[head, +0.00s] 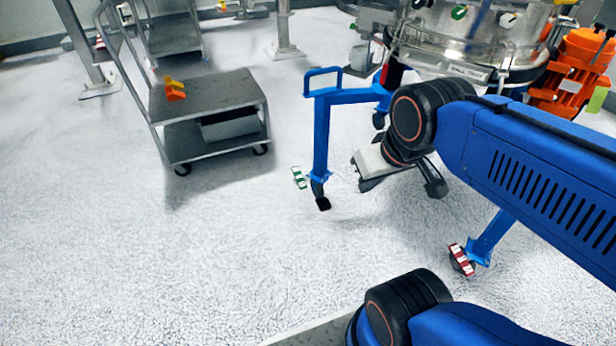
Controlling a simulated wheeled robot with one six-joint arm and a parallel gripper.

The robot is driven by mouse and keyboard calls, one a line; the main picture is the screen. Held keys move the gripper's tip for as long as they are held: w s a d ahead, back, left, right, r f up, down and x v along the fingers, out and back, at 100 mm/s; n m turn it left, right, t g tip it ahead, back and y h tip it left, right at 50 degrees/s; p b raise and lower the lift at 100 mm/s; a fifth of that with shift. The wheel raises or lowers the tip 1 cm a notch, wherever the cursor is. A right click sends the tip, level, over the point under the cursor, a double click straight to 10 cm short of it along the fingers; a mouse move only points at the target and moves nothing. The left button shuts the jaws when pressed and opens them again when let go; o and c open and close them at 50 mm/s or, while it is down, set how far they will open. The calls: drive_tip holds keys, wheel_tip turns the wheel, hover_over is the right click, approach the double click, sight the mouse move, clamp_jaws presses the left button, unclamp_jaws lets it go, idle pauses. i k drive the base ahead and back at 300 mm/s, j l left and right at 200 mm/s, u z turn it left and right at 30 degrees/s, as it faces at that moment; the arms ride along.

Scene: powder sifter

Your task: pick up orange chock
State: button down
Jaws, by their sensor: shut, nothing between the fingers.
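The orange chock (174,89) sits on the top shelf of the grey cart (225,92), near its left side, in the head view. It is a small orange piece with a yellowish upper part. My gripper (398,178) is right of the cart, at the end of my blue arm, and appears above the floor beside the blue frame. It is shut and empty, well apart from the chock.
The blue wheeled frame (320,140) carries a steel sifter (470,40). A green-and-white piece (299,177) and a red-and-white piece (461,261) lie by its casters. An orange motor (575,75) stands right. The floor at left front is clear.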

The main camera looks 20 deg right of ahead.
sight(172, 95)
drive_tip(key=j+z, duration=0.1)
drive_tip(key=z, duration=0.4)
drive_tip(key=j+z, duration=0.1)
drive_tip(key=z, duration=0.35)
drive_tip(key=k+z, duration=0.1)
drive_tip(key=z, duration=0.4)
drive_tip(key=u, duration=1.8)
drive_tip(key=i+j+u, duration=0.1)
drive_tip(key=i, duration=1.1)
drive_tip(key=i+j+u, duration=0.1)
drive_tip(key=i, duration=1.1)
drive_tip(key=j, duration=0.1)
